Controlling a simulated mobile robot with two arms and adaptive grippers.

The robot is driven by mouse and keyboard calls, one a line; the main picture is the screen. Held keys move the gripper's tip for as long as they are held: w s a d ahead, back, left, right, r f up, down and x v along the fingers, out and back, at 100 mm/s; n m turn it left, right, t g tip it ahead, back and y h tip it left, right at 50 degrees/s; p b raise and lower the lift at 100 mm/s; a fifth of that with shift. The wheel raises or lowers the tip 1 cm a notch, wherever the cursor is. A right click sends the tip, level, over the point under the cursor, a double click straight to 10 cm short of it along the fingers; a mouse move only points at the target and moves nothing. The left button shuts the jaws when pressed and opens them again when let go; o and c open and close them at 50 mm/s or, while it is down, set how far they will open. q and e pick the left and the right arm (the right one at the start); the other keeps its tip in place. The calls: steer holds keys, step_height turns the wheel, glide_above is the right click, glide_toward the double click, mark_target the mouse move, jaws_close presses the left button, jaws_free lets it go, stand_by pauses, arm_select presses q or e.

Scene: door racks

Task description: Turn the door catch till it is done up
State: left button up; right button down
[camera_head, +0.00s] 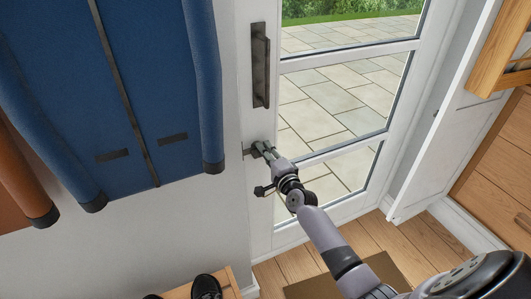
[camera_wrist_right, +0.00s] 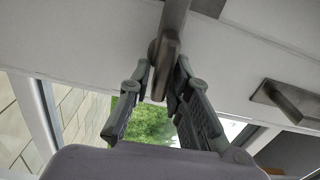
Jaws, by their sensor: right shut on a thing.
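The door catch (camera_head: 248,152) is a small grey metal piece near the left edge of the white glazed door (camera_head: 262,115), below the pull handle. My right gripper (camera_head: 262,150) is at the catch and covers much of it in the head view. In the right wrist view, the catch (camera_wrist_right: 167,45) stands between the two fingers of the right gripper (camera_wrist_right: 163,75), which is shut on it. A metal bar runs from the gripped part to the top edge there. Whether the catch is fully turned cannot be told. My left gripper is not in view.
A dark pull handle (camera_head: 260,65) is above the catch; a handle also shows in the wrist view (camera_wrist_right: 287,100). Blue coats (camera_head: 150,90) hang close on the left. A bench with dark shoes (camera_head: 207,287) is below. Wooden furniture (camera_head: 500,180) stands right. Paving shows through the glass.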

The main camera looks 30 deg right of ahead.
steer(key=shift+f+m, duration=0.15)
steer(key=shift+m, duration=0.15)
steer(key=c, duration=1.6)
jaws_free()
steer(key=shift+c, duration=0.2)
steer(key=shift+s, duration=0.1)
steer(key=s, duration=1.2)
steer(key=shift+a, duration=0.3)
